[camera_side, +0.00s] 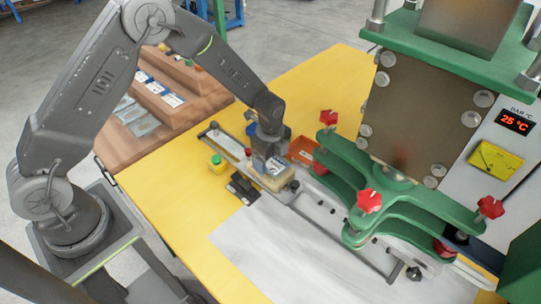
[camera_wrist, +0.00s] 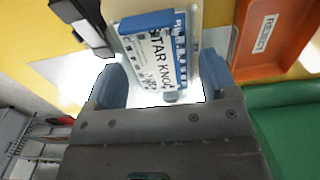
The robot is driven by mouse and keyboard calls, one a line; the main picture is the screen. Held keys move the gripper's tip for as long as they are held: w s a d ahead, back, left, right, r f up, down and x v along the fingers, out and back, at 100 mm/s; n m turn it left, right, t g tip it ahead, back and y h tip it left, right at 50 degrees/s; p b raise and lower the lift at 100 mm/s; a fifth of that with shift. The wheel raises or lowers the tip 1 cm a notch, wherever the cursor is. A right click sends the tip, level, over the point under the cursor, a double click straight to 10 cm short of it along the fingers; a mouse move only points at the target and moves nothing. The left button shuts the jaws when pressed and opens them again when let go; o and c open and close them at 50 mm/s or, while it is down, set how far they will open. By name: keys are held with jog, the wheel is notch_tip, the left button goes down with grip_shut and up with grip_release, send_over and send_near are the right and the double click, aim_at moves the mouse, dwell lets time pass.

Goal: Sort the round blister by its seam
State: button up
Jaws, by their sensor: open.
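My gripper (camera_side: 266,145) points down over the work strip in the side view. In the wrist view its two blue-grey fingers (camera_wrist: 163,82) stand apart, open. A blue-edged white printed card pack (camera_wrist: 160,52), with large letters reading in part "TAR KNO", lies between and beyond them; whether the fingers touch it I cannot tell. It shows small under my gripper in the side view (camera_side: 275,166), above a beige block (camera_side: 274,182). No round blister or seam can be made out for certain. An orange bin (camera_side: 302,151) with a label (camera_wrist: 265,32) stands beside it.
The green press (camera_side: 385,185) with red knobs stands close on the right; its display reads 25 °C. A wooden stepped rack (camera_side: 185,80) is behind left. The pale sheet (camera_side: 265,250) in front is clear.

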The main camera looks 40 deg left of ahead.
jog(key=c, duration=0.5)
jog(key=shift+r, duration=0.15)
jog(key=shift+c, duration=0.2)
jog(key=shift+r, duration=2.15)
jog(key=shift+r, duration=2.5)
